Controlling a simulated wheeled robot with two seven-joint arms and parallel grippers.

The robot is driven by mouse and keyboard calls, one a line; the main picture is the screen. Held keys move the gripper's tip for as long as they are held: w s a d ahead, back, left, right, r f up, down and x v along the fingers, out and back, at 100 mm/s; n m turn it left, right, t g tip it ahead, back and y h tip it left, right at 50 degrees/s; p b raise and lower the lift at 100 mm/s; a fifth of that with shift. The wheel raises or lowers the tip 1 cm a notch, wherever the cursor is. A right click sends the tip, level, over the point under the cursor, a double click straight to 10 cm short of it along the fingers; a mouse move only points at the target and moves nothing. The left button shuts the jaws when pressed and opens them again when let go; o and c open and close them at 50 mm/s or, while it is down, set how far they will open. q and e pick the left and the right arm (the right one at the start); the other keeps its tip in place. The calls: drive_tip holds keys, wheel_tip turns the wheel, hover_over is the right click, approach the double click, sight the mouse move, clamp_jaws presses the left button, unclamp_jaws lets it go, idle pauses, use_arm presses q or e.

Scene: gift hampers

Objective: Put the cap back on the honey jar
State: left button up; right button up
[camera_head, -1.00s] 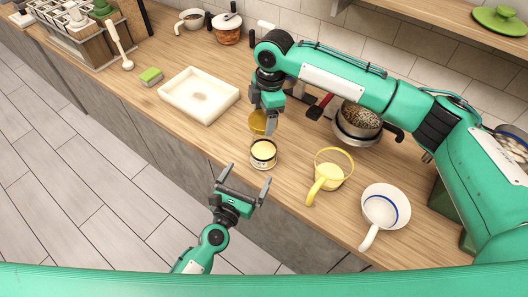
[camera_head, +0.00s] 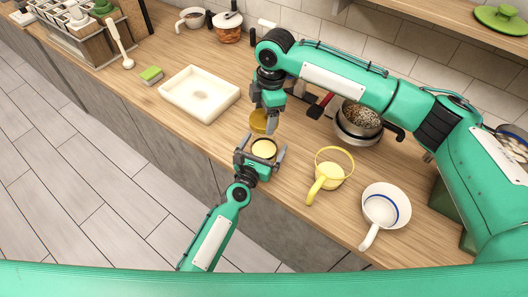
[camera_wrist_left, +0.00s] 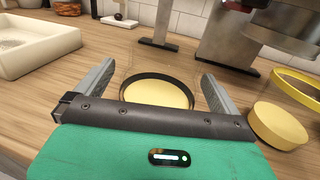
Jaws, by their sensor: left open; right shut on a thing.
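The honey jar (camera_head: 264,149) stands upright on the wooden counter, with its round yellow top uncovered. It also shows in the left wrist view (camera_wrist_left: 157,94), with a dark rim around the yellow. My left gripper (camera_head: 260,153) is open, with its fingers on either side of the jar; whether they touch it I cannot tell. My right gripper (camera_head: 268,113) is shut on the gold cap (camera_head: 257,121), just behind the jar. The right fingers partly hide the cap.
A white tray (camera_head: 235,98) lies to the left, with a green sponge (camera_head: 151,75) beyond it. A yellow handled cup (camera_head: 327,176) and a white handled bowl (camera_head: 370,229) stand to the right. The counter's front edge is close to the jar.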

use_arm(q)
drive_tip(key=c, duration=1.5)
use_arm(e)
hover_over(264, 138)
drive_tip(key=shift+d+f, duration=0.1)
drive_tip(key=shift+f, duration=2.4)
drive_tip(key=shift+f, duration=0.1)
drive_tip(key=shift+f, duration=0.75)
drive_tip(key=shift+f, duration=0.6)
